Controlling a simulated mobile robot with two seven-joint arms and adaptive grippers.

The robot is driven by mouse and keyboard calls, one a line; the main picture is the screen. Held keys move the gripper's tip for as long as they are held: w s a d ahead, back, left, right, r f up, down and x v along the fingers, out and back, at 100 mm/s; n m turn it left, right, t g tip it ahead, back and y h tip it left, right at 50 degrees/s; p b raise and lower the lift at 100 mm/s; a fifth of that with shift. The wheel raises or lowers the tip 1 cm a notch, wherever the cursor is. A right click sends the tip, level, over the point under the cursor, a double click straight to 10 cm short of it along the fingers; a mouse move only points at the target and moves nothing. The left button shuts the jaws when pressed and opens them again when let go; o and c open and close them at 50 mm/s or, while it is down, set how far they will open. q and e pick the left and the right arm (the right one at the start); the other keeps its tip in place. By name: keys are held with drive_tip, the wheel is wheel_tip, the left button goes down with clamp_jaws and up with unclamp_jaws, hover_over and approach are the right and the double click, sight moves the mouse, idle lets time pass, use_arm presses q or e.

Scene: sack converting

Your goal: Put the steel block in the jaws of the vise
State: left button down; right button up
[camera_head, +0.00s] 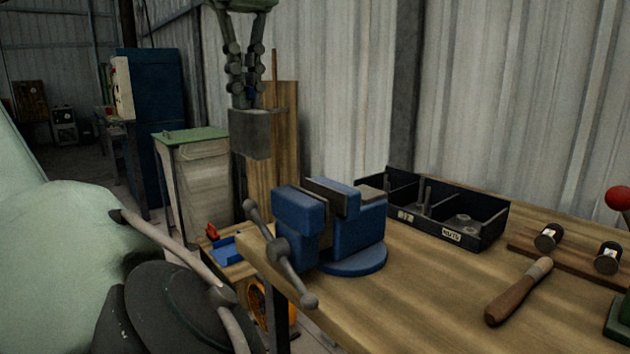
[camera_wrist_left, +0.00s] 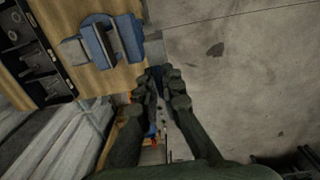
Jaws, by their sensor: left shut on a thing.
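The steel block (camera_head: 250,136) is a grey block hanging upright from my left gripper (camera_head: 247,103), which comes down from the top of the head view. The gripper is shut on its upper end. The blue vise (camera_head: 360,232) stands at the near left corner of the workbench, with a gap between its jaws. In the head view the block is up and to the left of the vise, apart from it. The left wrist view shows the vise (camera_wrist_left: 98,42) above and left of my gripper (camera_wrist_left: 157,82); the block is hard to make out there. My right gripper is not in view.
The wooden workbench (camera_head: 420,300) carries a black divided tray (camera_head: 480,238) with metal parts behind the vise, and a wooden-handled tool (camera_head: 518,292) to the right. The vise's handle bar (camera_head: 281,252) sticks out past the bench edge. A bin with a green lid (camera_head: 195,160) stands behind.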

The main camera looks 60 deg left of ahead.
use_arm(q)
drive_tip(key=w+f, duration=0.4)
drive_tip(key=w, duration=0.1)
drive_tip(key=w+f, duration=0.5)
drive_tip(key=shift+f+b, duration=0.2)
drive_tip(key=shift+b, duration=0.2)
drive_tip(key=shift+f, duration=0.45)
drive_tip(key=c, duration=1.7)
unclamp_jaws()
drive_tip(key=shift+d, duration=0.1)
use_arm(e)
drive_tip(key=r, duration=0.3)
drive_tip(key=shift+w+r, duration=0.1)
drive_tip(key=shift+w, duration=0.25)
